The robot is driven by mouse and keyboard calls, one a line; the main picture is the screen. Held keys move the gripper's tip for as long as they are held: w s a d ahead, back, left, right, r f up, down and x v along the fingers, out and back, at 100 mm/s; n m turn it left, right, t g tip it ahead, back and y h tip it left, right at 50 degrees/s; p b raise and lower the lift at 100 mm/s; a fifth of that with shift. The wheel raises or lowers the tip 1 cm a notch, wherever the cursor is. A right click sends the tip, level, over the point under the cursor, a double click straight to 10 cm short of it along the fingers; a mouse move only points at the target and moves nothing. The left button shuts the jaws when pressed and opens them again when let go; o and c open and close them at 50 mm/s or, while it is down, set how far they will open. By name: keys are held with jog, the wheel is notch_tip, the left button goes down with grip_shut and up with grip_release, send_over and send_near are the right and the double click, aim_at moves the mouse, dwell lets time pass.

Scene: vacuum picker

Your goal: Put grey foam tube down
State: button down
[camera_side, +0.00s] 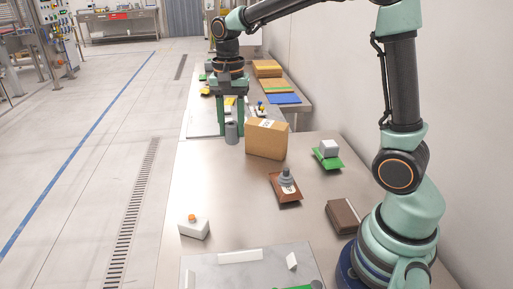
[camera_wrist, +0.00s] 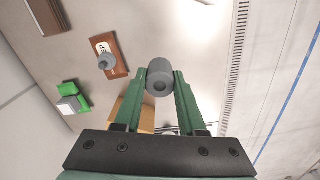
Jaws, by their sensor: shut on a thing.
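My gripper (camera_side: 231,125) is shut on the grey foam tube (camera_side: 232,134). In the side view it hangs over the far part of the steel table, left of the cardboard box. The gap between the tube's lower end and the table cannot be told clearly.
A cardboard box (camera_side: 266,139) stands just right of the tube. A brown block with a grey knob (camera_side: 285,189), a green piece with a grey cube (camera_side: 328,155), a dark brown box (camera_side: 343,217) and a white block with an orange top (camera_side: 194,228) lie nearer. The table's left middle is clear.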

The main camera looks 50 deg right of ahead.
jog(key=m, duration=0.1)
jog(key=w+m, duration=0.1)
jog(key=m, duration=0.1)
jog(key=w+m, duration=0.1)
jog(key=shift+w+d+r+m, duration=0.2)
jog(key=shift+d+r+m, duration=0.1)
jog(key=shift+d+r, duration=0.1)
jog(key=shift+f, duration=0.15)
send_over(231, 195)
notch_tip(231, 195, down, 19)
jog(key=shift+f, duration=0.2)
jog(key=shift+f, duration=0.25)
jog(key=c, duration=0.5)
grip_release()
jog(key=shift+r, duration=0.1)
